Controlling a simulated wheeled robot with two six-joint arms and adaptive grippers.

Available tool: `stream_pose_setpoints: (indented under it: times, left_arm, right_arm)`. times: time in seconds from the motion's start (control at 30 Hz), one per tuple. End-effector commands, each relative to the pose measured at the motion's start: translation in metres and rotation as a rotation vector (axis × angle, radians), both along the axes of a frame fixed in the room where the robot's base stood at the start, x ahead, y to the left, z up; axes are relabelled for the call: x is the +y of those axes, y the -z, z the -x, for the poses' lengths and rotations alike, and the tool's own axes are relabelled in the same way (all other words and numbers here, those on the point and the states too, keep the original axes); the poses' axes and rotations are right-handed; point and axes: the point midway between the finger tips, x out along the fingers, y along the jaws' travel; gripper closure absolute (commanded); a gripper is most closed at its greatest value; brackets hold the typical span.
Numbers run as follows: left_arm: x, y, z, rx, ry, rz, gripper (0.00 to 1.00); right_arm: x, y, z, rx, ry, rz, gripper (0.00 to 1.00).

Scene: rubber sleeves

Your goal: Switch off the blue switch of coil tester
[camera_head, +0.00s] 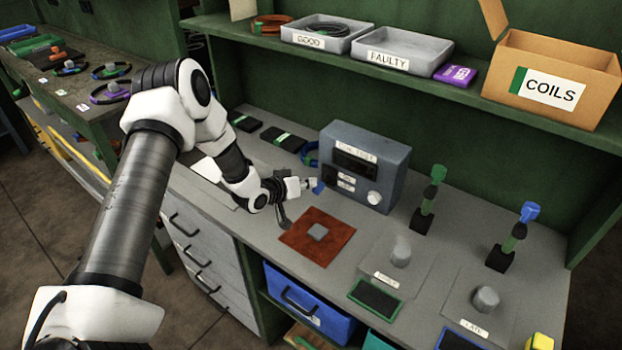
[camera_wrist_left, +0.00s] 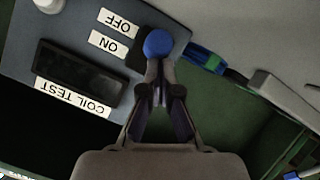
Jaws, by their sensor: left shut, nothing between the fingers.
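The coil tester (camera_head: 388,150) is a blue-grey box with a dark display and a white knob, standing on the bench against the back panel. Its blue switch (camera_head: 319,187) sticks out at its left side. In the left wrist view the round blue switch (camera_wrist_left: 158,43) sits on a black base beside the ON label (camera_wrist_left: 108,44) and OFF label (camera_wrist_left: 118,20); its exact setting is unclear. My left gripper (camera_head: 308,185) is shut and empty, its fingertips (camera_wrist_left: 157,80) right at the switch, apparently touching it. My right gripper is out of view.
A red-brown mat (camera_head: 300,243) with a small grey block lies in front of the tester. Green and blue-topped stands (camera_head: 513,238) are to the right. A shelf above holds grey trays (camera_head: 410,50) and a COILS box (camera_head: 550,75). A blue-green coil (camera_wrist_left: 205,62) lies beside the tester.

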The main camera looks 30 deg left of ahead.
Motion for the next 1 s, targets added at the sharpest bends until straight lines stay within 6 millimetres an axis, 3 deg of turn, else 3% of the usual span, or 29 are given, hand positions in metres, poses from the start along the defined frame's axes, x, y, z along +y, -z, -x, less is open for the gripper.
stream_pose_setpoints:
  times: [1.0]
  left_arm:
    - [-0.001,-0.025,-0.001,-0.001,0.000,0.000,1.00]
  right_arm:
    - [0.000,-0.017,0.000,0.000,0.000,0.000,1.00]
